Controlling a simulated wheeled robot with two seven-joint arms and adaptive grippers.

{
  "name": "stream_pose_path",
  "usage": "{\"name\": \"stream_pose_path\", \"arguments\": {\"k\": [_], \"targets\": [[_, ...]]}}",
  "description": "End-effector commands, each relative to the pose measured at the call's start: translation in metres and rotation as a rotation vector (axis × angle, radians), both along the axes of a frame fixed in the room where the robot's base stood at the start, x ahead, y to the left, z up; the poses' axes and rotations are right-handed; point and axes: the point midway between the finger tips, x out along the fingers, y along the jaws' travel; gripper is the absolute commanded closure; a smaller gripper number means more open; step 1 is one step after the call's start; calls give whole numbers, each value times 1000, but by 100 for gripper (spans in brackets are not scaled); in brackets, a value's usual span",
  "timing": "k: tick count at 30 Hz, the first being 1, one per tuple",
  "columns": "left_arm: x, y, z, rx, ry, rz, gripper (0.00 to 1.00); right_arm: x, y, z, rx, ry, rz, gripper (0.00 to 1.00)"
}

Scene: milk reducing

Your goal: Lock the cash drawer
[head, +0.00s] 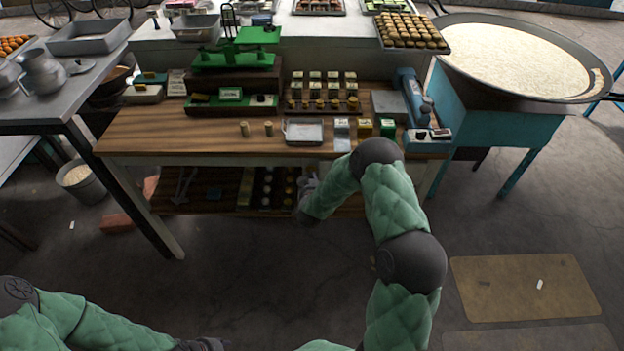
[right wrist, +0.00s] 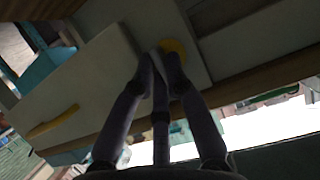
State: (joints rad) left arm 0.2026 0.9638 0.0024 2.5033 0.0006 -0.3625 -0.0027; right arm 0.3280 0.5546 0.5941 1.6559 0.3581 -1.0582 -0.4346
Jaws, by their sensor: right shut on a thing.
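In the right wrist view, the pale cash drawer front (right wrist: 85,85) carries a yellow bar handle (right wrist: 52,122) at the left. A round yellow lock (right wrist: 173,48) is partly covered by my right fingertips. My right gripper (right wrist: 159,60) is shut on a small pale piece at the lock, seemingly the key; its shape is mostly hidden. In the head view, my right gripper (head: 309,183) is at the table's front, below the top edge, and my arm blocks much of that area. My left gripper (head: 205,345) is low at the bottom edge, mostly cut off, its fingers unclear.
The wooden table (head: 225,146) holds a green scale (head: 235,55), a metal tray (head: 303,131) and several small boxes. A lower shelf (head: 215,190) holds more goods. A large round pan (head: 515,60) is at the right.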

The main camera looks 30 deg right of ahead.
Motion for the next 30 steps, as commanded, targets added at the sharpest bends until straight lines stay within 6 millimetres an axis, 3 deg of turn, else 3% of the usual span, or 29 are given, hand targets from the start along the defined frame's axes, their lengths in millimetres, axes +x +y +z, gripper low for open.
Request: {"name": "stream_pose_path", "arguments": {"k": [9, 10, 11, 23, 30], "targets": [[0, 0, 0, 0, 0, 0, 60, 0, 0, -1, -2, 2, 1, 100], [0, 0, 0, 0, 0, 0, 60, 0, 0, -1, -2, 2, 1, 83], [0, 0, 0, 0, 0, 0, 60, 0, 0, -1, -2, 2, 1, 75], [0, 0, 0, 0, 0, 0, 60, -2, 2, 1, -2, 0, 1, 75], [0, 0, 0, 0, 0, 0, 60, -27, 18, 15, -3, -1, 3, 75]]}}
